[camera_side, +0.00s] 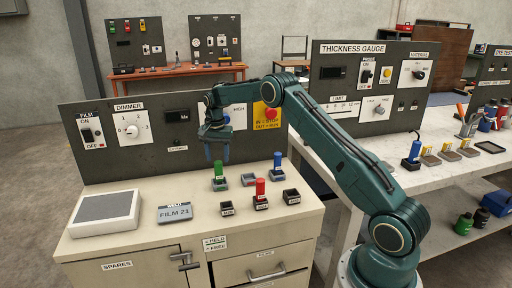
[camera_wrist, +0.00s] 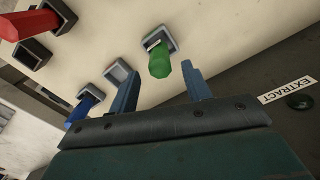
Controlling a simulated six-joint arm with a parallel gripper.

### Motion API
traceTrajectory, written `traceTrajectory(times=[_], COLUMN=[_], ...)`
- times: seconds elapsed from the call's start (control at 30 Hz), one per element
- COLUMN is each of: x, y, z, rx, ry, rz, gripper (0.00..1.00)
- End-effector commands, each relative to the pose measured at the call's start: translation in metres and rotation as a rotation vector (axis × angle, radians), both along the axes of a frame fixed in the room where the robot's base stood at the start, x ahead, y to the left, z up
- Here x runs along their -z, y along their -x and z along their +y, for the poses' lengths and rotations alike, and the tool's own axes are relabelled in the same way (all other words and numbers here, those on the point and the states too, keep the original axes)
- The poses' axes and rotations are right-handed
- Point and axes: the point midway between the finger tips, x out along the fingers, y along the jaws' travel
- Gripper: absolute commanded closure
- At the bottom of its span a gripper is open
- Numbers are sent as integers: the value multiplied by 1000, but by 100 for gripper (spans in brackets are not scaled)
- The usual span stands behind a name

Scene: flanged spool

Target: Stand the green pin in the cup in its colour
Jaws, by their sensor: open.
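The green pin (camera_side: 218,170) stands upright in a small square grey holder (camera_side: 219,185) on the cream cabinet top. The pin also shows in the wrist view (camera_wrist: 160,64), in front of and between my fingers. My gripper (camera_side: 217,157) points down just above the green pin, open and empty, with a finger to either side. An empty grey square cup (camera_side: 248,179) is right beside the pin's holder; it also shows in the wrist view (camera_wrist: 117,72). Two dark cups, one front left (camera_side: 227,208) and one front right (camera_side: 291,196), look empty. Cup labels are too small to read.
A red pin (camera_side: 260,187) and a blue pin (camera_side: 278,161) stand in their own holders nearby. A grey film box (camera_side: 174,213) and a pale pad (camera_side: 104,212) lie to the left. The dark control panel (camera_side: 90,160) rises close behind my gripper.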

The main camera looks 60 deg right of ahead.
Motion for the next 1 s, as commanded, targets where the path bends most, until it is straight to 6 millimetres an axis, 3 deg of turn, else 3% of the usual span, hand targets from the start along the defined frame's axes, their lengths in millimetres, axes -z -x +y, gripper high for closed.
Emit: traceTrajectory(times=[0.2,0.43,1.0], x=[-39,-67,-77], y=[-1,0,0], z=[0,0,0], rx=[0,0,0], ry=[2,1,0], rz=[-4,-2,0], gripper=[52,52,52])
